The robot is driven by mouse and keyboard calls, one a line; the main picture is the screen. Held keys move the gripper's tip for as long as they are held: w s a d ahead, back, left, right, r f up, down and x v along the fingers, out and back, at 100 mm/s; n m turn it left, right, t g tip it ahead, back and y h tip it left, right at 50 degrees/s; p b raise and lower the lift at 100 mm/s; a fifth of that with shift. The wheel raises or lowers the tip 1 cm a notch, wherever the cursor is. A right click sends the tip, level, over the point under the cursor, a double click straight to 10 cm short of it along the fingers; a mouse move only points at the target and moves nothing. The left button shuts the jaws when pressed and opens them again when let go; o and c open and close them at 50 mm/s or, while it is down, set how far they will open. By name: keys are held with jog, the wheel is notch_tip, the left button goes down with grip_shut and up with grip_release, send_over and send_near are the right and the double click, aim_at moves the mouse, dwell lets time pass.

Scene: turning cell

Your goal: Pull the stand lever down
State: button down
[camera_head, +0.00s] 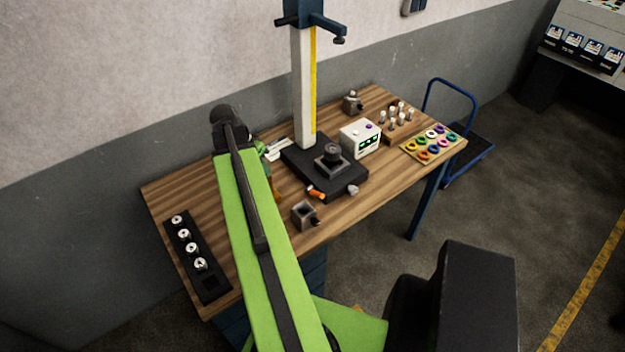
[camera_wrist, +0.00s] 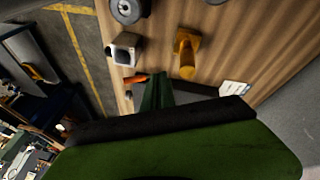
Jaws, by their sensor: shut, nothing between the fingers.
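The stand has a black base (camera_head: 300,165), a pale column (camera_head: 303,90) with a yellow scale strip, and a blue head (camera_head: 300,12) at the top. A blue arm (camera_head: 330,24) sticks out from the head to the right, ending in a dark knob (camera_head: 339,40); it looks like the lever, but I cannot be sure. My gripper (camera_wrist: 157,92) is shut and empty in the wrist view, pointing over the table. In the head view it is mostly hidden behind my green arm, left of the stand base and well below the stand head.
On the wooden table (camera_head: 180,188) stand a grey hollow block (camera_head: 304,214), an orange-handled item (camera_head: 316,193), a white box with a green display (camera_head: 360,138), a tray of coloured rings (camera_head: 430,146) and a black rack (camera_head: 196,252). An orange-yellow post (camera_wrist: 187,52) stands near my gripper.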

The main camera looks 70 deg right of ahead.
jog(key=s+d+r+m+g, duration=0.1)
jog(key=s+d+r+m, duration=0.1)
jog(key=s+d+m, duration=0.35)
jog(key=n+b, duration=0.2)
jog(key=b, duration=1)
send_near(317, 192)
jog(key=x, duration=0.6)
jog(key=shift+d, duration=0.25)
jog(key=shift+w+f, duration=0.1)
jog(key=shift+f, duration=0.05)
